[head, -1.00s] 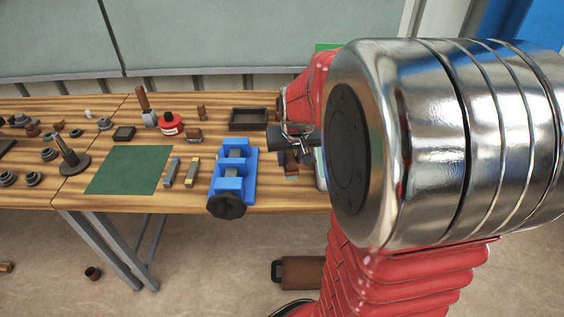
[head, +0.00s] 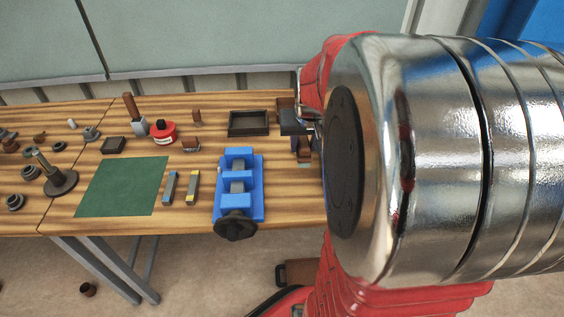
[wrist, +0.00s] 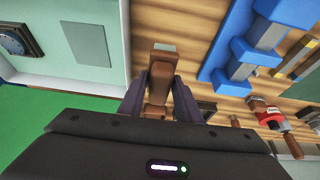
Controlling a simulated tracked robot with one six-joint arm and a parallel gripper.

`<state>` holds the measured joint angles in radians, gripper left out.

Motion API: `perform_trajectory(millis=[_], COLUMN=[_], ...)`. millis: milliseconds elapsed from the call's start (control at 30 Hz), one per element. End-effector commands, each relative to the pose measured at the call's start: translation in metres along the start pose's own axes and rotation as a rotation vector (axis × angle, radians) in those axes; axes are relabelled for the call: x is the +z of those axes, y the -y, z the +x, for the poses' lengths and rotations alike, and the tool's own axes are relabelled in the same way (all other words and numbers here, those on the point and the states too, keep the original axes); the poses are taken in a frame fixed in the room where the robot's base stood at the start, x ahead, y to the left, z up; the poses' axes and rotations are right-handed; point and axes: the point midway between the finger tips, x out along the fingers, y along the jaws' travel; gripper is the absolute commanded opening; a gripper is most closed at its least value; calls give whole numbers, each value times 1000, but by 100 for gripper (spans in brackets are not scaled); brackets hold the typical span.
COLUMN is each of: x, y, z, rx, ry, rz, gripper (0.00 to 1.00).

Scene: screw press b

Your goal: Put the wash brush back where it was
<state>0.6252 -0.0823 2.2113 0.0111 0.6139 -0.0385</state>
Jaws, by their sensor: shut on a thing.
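The wash brush, a brown piece with a pale grey end, sits between my gripper's dark fingers (wrist: 160,85) in the wrist view, its brown part (wrist: 158,92) pinched and its grey end pointing away. In the head view my gripper (head: 298,122) is over the right part of the wooden bench, right of the dark tray. The brush (head: 304,151) shows below it, partly hidden by my arm. Whether the brush touches the bench is unclear.
A blue vise (head: 238,186) stands left of the gripper, with two small bars (head: 181,188) and a green mat (head: 122,187) farther left. The dark open tray (head: 249,123) and a red tin (head: 162,132) are behind. My arm hides the bench's right end.

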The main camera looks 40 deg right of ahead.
Motion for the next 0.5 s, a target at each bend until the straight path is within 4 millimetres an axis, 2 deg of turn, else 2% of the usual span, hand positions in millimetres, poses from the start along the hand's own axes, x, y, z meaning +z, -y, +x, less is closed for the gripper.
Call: perform_trajectory(millis=[133, 400, 500], x=[5, 22, 24], y=[0, -1, -1], z=[10, 49, 56], rx=[0, 1, 1], ry=[3, 4, 2], rz=[1, 2, 2], gripper=[6, 6, 6])
